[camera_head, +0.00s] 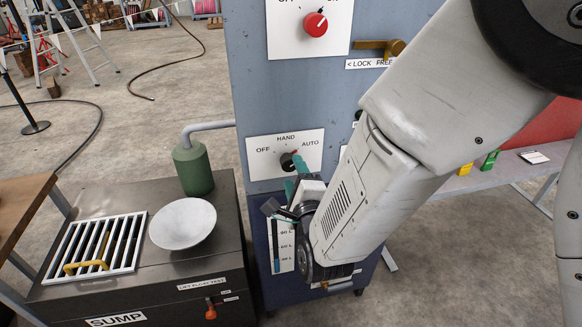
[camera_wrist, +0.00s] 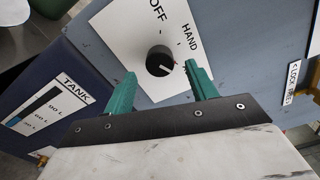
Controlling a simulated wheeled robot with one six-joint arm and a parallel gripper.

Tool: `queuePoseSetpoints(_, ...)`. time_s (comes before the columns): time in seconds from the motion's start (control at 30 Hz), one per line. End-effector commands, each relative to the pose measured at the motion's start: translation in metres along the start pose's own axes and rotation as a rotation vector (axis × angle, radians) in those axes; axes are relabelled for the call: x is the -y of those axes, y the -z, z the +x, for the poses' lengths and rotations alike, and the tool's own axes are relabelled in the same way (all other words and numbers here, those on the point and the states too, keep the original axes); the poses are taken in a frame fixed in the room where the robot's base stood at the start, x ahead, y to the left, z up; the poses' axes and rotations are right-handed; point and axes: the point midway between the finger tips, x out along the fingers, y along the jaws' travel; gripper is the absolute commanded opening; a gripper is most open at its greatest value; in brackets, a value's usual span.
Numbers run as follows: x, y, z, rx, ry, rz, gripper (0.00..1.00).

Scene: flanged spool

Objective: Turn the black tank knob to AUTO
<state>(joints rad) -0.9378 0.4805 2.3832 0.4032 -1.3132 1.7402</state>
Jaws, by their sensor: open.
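The black tank knob (camera_head: 287,161) sits on a white plate marked OFF, HAND and AUTO (camera_head: 262,151) on the blue-grey panel. In the wrist view the knob (camera_wrist: 159,60) shows a pale pointer line aimed down-right, away from OFF and past HAND. In the head view a red mark by the knob lies on the AUTO side. The AUTO word is hidden in the wrist view. My gripper (camera_head: 295,174) is open in front of the plate. Its teal fingers (camera_wrist: 161,76) show left and right of the knob in the wrist view, with gaps; I see no contact.
A red knob (camera_head: 315,24) and a brass lever (camera_head: 380,47) are higher on the panel. A tank gauge (camera_wrist: 45,105) is below the plate. The sump bench at left carries a green cylinder (camera_head: 193,168), a white bowl (camera_head: 183,223) and a grate (camera_head: 92,247).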

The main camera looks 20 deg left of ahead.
Motion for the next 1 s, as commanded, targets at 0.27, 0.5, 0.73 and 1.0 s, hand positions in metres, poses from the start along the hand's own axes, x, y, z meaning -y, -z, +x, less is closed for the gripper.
queuePoseSetpoints(0.27,0.000,0.001,-0.029,-0.001,0.001,0.000,0.57)
queuePoseSetpoints(0.5,0.000,0.001,-0.030,-0.001,0.001,0.000,0.57)
queuePoseSetpoints(0.73,0.000,0.001,-0.030,-0.001,0.000,-0.006,0.57)
queuePoseSetpoints(1.0,-0.070,0.008,-0.044,0.028,-0.351,-0.343,0.57)
